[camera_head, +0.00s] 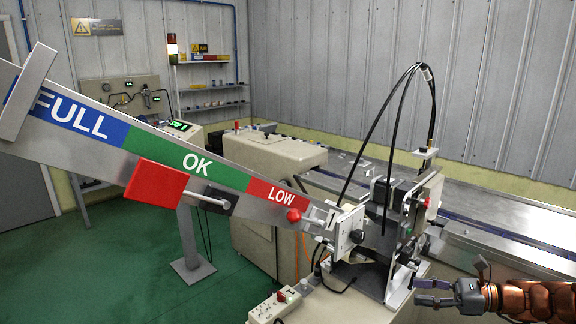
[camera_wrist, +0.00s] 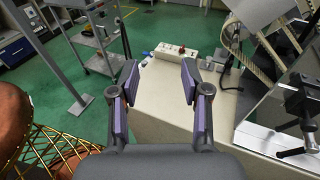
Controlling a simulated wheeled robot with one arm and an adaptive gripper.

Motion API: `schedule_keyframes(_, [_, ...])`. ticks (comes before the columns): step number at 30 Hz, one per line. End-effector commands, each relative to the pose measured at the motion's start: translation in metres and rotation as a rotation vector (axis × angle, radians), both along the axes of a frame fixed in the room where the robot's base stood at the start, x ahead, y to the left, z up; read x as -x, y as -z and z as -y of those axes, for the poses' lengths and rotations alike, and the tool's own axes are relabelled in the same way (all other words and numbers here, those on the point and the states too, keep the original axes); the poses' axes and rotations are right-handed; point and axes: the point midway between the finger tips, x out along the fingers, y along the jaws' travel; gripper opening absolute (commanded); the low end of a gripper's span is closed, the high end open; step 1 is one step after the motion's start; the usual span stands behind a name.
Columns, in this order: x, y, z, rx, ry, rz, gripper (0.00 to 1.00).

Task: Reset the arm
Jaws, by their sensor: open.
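My gripper (camera_head: 437,292) is at the lower right in the head view, with my copper-coloured arm stretching off to the right edge. Its fingers point left and are apart, with nothing between them. In the wrist view my gripper (camera_wrist: 158,82) shows two purple-padded fingers, open and empty, above the beige machine top (camera_wrist: 165,95). In the head view the gripper is to the right of the wrapper mechanism (camera_head: 385,225), and I see no contact between them.
A sloping chute (camera_head: 165,150) marked FULL, OK and LOW runs down to the mechanism. A switch box (camera_head: 275,303) with a red button stands at the front; it also shows in the wrist view (camera_wrist: 172,50). A conveyor (camera_head: 510,240) runs behind my gripper. Green floor is clear at left.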

Motion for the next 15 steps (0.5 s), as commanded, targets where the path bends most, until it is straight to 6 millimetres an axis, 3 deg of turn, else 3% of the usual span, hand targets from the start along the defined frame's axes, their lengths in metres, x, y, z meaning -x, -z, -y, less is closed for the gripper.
schedule_keyframes(1, [0.002,-0.010,-0.024,0.038,-0.059,0.025,0.47])
schedule_keyframes(6, [0.020,-0.030,-0.088,0.169,-0.240,0.112,0.47])
schedule_keyframes(15, [0.075,-0.044,-0.178,0.404,-0.554,0.268,0.47])
